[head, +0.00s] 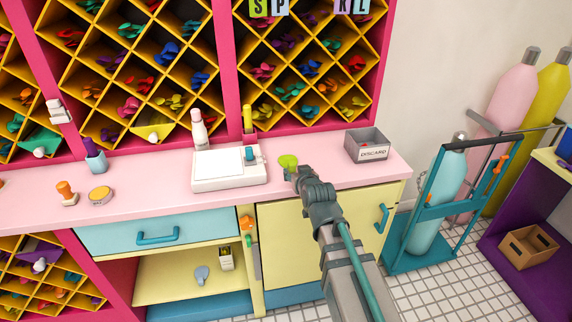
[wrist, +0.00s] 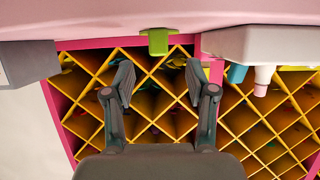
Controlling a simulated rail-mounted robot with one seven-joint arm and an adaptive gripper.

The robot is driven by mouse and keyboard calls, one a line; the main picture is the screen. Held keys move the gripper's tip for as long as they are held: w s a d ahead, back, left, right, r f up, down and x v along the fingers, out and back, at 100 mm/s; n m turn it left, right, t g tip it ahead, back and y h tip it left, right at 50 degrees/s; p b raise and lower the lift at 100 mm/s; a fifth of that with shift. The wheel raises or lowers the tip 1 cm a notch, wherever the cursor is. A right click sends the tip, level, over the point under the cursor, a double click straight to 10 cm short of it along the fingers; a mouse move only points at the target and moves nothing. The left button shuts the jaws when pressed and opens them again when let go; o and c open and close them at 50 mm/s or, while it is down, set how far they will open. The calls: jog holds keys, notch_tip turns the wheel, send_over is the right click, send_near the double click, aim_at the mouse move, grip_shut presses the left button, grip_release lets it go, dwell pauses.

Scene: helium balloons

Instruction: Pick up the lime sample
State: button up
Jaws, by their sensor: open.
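The lime sample (head: 288,160) is a small lime-green piece on the pink counter, between a white device and the grey discard box. In the head view my gripper (head: 297,173) is right beside it, and my gripper hides some of the counter there. In the wrist view, where the counter appears at the top, the lime sample (wrist: 158,42) is centred just beyond my gripper (wrist: 159,78). The two fingers are spread apart with nothing between them. Whether a finger touches the sample in the head view, I cannot tell.
The white device (head: 229,170) stands left of the sample. The grey discard box (head: 367,146) is to the right. A white bottle (head: 198,130) and a yellow bottle (head: 248,120) stand behind the device. The diamond-shaped cubbies (head: 300,60) rise behind the counter (head: 130,200).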

aim_at(293, 166)
jog(key=x, duration=0.3)
jog(key=shift+w, duration=0.1)
jog(key=p+x, duration=0.2)
jog(key=x, duration=0.2)
jog(key=shift+w+r, duration=0.15)
jog(key=shift+w, duration=0.15)
jog(key=shift+w+a+f, duration=0.15)
jog(key=shift+w+f, duration=0.1)
jog(key=shift+w, duration=0.05)
jog(key=c, duration=0.5)
